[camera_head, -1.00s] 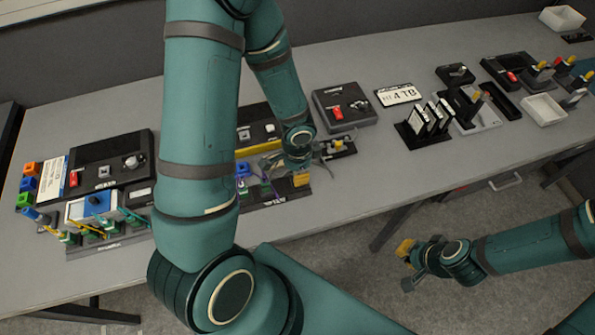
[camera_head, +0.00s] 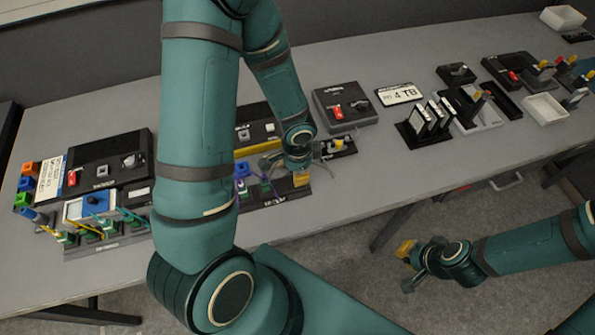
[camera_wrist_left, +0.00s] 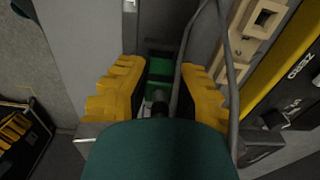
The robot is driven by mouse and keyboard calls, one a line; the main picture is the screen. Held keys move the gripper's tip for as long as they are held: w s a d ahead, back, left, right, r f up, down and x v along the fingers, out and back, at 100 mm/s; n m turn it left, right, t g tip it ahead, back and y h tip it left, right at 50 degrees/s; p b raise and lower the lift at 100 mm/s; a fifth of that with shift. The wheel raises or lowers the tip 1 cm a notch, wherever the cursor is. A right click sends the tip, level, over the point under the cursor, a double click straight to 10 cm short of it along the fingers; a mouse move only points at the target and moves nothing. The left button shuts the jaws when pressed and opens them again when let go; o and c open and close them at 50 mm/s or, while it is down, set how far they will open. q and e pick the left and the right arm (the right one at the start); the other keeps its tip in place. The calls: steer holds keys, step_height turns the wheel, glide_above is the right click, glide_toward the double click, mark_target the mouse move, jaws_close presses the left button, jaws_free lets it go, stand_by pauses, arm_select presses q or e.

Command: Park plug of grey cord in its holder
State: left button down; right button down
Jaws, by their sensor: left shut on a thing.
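My left gripper (camera_head: 300,178) is low over a dark holder strip (camera_head: 268,201) on the table, left of the picture's centre. In the left wrist view its yellow fingers (camera_wrist_left: 160,98) are shut on a dark plug (camera_wrist_left: 159,97), which is partly hidden by my wrist. A green block (camera_wrist_left: 160,68) lies just beyond the plug; I cannot tell whether the plug is seated in it. The grey cord (camera_wrist_left: 187,62) loops past the right finger, and it also shows beside the gripper in the head view (camera_head: 325,153). My right gripper (camera_head: 405,266) is open and empty, away from the table.
A black box with a red switch (camera_head: 341,106) stands behind the gripper. A strip with green plugs and coloured cords (camera_head: 105,243) is at the left. Dark upright cards (camera_head: 428,122) stand at the right. Bare table lies in front of them.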

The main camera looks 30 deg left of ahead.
arm_select(q)
steer(key=shift+f+b, duration=0.65)
steer(key=shift+b, duration=0.4)
stand_by(1.4)
steer(key=c, duration=0.9)
jaws_free()
steer(key=shift+r, duration=0.1)
steer(key=shift+r+p, duration=2)
steer(key=shift+r, duration=0.45)
steer(key=shift+r+p, duration=1.6)
steer(key=shift+r, duration=0.45)
steer(key=shift+f, duration=0.1)
